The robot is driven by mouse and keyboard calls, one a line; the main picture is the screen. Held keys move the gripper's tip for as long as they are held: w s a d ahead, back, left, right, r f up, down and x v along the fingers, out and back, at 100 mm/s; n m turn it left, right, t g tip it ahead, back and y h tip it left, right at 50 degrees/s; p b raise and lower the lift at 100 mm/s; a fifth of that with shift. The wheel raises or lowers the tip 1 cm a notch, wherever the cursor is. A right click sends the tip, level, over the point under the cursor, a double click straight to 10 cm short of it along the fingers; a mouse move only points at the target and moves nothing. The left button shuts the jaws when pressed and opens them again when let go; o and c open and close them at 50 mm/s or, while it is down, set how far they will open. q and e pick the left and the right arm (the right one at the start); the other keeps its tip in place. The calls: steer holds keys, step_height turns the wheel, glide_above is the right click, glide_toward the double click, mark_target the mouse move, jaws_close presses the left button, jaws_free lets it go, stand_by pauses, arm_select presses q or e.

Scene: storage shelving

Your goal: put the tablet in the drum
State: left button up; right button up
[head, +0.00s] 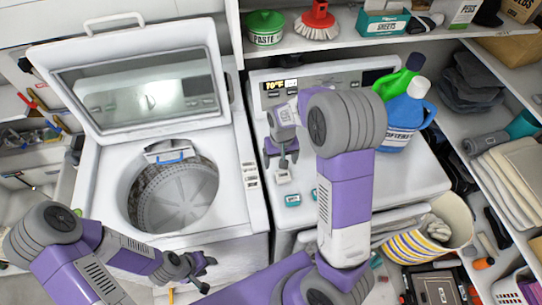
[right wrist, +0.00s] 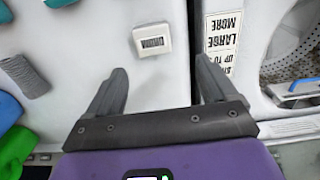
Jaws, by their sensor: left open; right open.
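A small white block with a dark label, which looks like the tablet (head: 284,177), lies on the white machine top on the right. It also shows in the right wrist view (right wrist: 152,40), just beyond the fingertips. My right gripper (head: 282,161) is open and empty above the tablet, its fingers (right wrist: 160,78) apart and not around it. The drum (head: 172,195) is the round metal tub in the left machine, under a raised lid (head: 140,90). Part of it shows in the right wrist view (right wrist: 293,55). My left gripper (head: 208,275) is open and empty in front of the left machine.
Two teal blocks lie near the tablet, one (head: 292,200) in front of it. A blue bottle (head: 402,118) and a green bottle (head: 392,84) stand at the machine's back right. A striped basket (head: 425,243) stands at right. A shelf (head: 340,43) overhangs the back.

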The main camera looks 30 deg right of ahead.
mark_target(283, 179)
steer(key=f, duration=0.2)
steer(key=s+f, duration=0.1)
steer(key=f, duration=0.3)
steer(key=shift+s+d+f, duration=0.2)
steer(key=shift+s+d, duration=0.1)
steer(key=shift+s, duration=0.1)
steer(key=shift+f, duration=0.35)
steer(key=shift+r, duration=0.1)
steer(key=c, duration=1.2)
